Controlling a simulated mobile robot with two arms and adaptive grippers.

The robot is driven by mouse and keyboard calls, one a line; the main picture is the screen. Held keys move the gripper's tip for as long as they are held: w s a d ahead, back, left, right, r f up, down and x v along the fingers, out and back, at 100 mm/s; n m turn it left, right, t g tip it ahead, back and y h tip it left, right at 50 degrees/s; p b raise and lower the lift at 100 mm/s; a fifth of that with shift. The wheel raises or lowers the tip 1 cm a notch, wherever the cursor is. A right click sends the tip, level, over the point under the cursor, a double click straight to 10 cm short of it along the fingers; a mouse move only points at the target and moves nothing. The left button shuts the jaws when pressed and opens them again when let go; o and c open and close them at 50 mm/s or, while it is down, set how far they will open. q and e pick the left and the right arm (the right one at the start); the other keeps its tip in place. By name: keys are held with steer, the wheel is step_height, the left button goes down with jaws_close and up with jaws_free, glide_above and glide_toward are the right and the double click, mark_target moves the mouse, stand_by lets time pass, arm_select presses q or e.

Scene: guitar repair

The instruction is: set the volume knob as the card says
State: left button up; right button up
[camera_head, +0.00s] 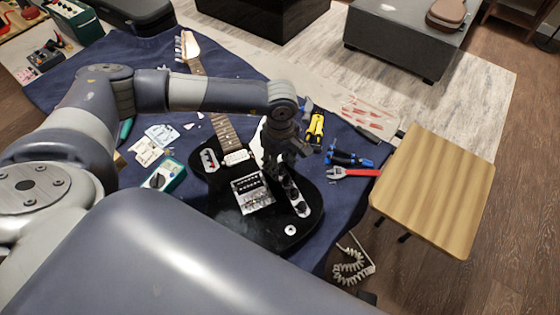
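A black electric guitar (230,222) lies on a dark blue cloth. Its silver control plate (302,208) runs along the body's right side and carries small dark knobs; which one is the volume knob is too small to tell. My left gripper (275,168) points down over the upper end of this plate and hides part of it. I cannot tell whether its fingers are apart, or whether they touch a knob. Pale printed papers (161,134) lie left of the guitar; their text is unreadable. My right gripper is not in view.
A green multimeter (166,178) lies left of the guitar body. Yellow-handled (316,128) and blue-handled tools (347,158) and a red wrench (352,173) lie to its right.

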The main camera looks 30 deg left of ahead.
arm_select(q)
jaws_close()
steer(key=shift+f+m+b, duration=0.2)
steer(key=shift+m+b, duration=0.7)
steer(key=shift+b, duration=0.3)
steer(key=m+b, duration=0.2)
steer(key=shift+b, duration=0.3)
steer(key=m+b, duration=0.2)
steer(key=shift+m+b, duration=0.35)
steer(key=shift+m, duration=0.05)
steer(key=shift+r+m+b, duration=0.2)
steer(key=shift+m+b, duration=0.35)
steer(key=shift+m, duration=0.05)
